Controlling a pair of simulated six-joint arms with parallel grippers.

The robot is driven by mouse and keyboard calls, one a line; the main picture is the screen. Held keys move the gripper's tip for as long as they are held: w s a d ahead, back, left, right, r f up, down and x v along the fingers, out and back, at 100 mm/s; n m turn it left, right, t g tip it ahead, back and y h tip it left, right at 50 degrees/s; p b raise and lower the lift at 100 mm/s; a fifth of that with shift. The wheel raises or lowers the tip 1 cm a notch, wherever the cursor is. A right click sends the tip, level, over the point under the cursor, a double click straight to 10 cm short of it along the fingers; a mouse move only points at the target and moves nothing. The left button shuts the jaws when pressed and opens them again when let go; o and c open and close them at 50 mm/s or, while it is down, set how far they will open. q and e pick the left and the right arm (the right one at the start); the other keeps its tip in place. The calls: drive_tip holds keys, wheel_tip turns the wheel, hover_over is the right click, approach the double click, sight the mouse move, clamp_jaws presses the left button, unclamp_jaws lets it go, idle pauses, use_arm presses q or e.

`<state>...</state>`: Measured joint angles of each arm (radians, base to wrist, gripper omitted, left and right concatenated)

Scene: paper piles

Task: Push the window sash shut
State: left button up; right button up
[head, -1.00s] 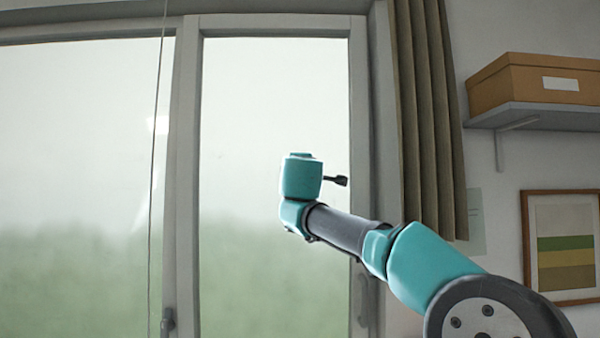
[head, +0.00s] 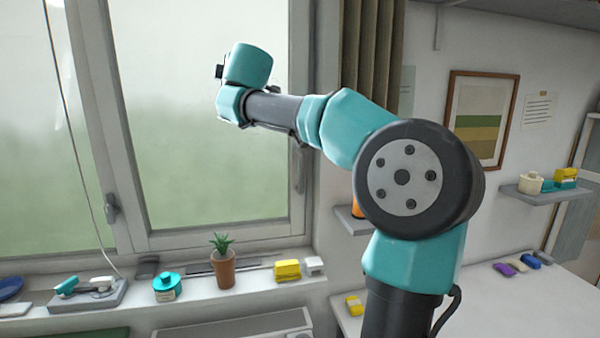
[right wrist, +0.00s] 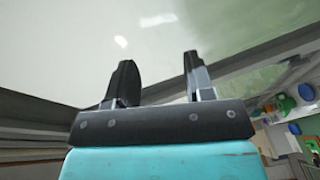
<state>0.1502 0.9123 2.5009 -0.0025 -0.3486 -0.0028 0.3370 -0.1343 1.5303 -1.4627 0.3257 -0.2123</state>
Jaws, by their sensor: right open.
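The window has a right sash with a pale frame (head: 218,237) and a grey handle (head: 299,168) on its right side. A second, left sash has a handle (head: 111,207) beside the middle post. I cannot tell how far either sash stands open. My right arm reaches across the right sash from the right. Its gripper (head: 220,72) shows only as a small dark piece left of the teal wrist. In the right wrist view its two black fingers (right wrist: 158,78) are apart and empty, with pale glass beyond. Contact with the sash cannot be seen. My left gripper is out of view.
The sill (head: 200,309) holds a potted plant (head: 226,268), a teal jar (head: 166,287), a yellow block (head: 287,270) and a telephone-like object (head: 88,292). A cord (head: 77,135) hangs before the left pane. A curtain (head: 371,60) hangs at right.

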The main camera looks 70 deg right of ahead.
sight(302, 175)
drive_tip(key=s+d+f+m+t+y, duration=0.1)
drive_tip(key=s+f+m+y, duration=0.15)
drive_tip(key=f, duration=0.55)
drive_tip(key=s+f+m+t+y, duration=0.1)
drive_tip(key=f+m+t, duration=0.1)
drive_tip(key=f+m, duration=0.35)
drive_tip(key=s+d+f+m+g+h, duration=0.1)
drive_tip(key=s+f+m+g+h, duration=0.3)
drive_tip(key=s+f+m, duration=0.2)
drive_tip(key=s+d+f+m+g+h, duration=0.2)
drive_tip(key=s+f+m+g+h, duration=0.2)
drive_tip(key=s+f, duration=0.5)
drive_tip(key=f+m+h, duration=0.1)
drive_tip(key=m, duration=0.1)
drive_tip(key=shift+s+d+f+m+g, duration=0.25)
drive_tip(key=shift+f+m+g, duration=0.05)
drive_tip(key=x, duration=1.7)
drive_tip(key=shift+w+d+r, duration=0.15)
drive_tip(key=shift+r, duration=0.1)
